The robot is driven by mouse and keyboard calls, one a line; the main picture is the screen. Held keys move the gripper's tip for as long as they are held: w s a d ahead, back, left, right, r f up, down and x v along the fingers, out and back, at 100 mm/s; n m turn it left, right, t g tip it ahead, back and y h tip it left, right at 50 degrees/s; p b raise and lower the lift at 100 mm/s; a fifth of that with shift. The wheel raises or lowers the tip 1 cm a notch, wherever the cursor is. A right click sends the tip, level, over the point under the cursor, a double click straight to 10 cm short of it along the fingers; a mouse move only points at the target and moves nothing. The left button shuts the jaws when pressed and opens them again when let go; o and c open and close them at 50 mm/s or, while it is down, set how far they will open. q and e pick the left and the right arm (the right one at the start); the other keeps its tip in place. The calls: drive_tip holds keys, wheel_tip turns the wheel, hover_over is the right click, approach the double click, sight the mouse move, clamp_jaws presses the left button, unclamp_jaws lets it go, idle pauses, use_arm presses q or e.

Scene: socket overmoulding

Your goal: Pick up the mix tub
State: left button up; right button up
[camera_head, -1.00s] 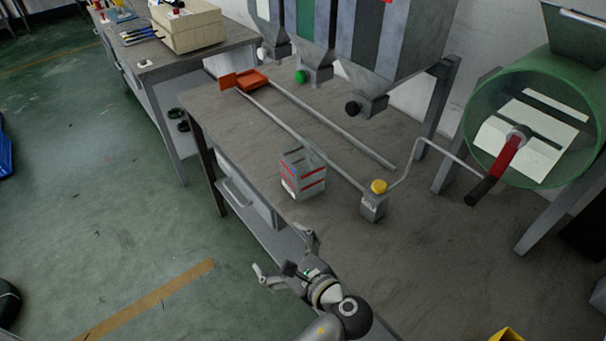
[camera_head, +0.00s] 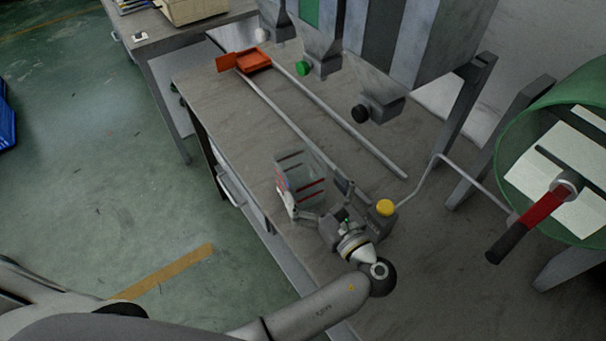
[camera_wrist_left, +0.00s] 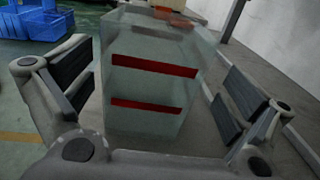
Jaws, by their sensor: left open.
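The mix tub (camera_head: 302,178) is a clear, open-topped container with red bands, standing upright on the grey bench. My left gripper (camera_head: 316,201) is open, with one finger on each side of the tub in the head view. In the left wrist view the tub (camera_wrist_left: 150,88) fills the middle between the two spread fingers. A gap shows between the right finger and the tub; the left finger is close to the tub's left side, and I cannot tell if it touches. My right gripper is in neither view.
A small grey block with a yellow cap (camera_head: 385,207) stands just right of my left gripper. Two metal rails (camera_head: 340,122) run along the bench from an orange tray (camera_head: 253,60). Hoppers with outlets (camera_head: 375,105) hang behind. A green drum (camera_head: 520,125) with a crank is at right.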

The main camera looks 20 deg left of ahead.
sight(291, 158)
use_arm(q)
drive_tip(key=shift+w+a+r+p, duration=0.2)
drive_tip(key=shift+a+r+p, duration=0.15)
drive_tip(key=shift+a, duration=0.35)
drive_tip(key=x, duration=0.4)
drive_tip(key=shift+p, duration=0.4)
drive_tip(key=c, duration=0.7)
drive_tip(key=shift+c, duration=1.2)
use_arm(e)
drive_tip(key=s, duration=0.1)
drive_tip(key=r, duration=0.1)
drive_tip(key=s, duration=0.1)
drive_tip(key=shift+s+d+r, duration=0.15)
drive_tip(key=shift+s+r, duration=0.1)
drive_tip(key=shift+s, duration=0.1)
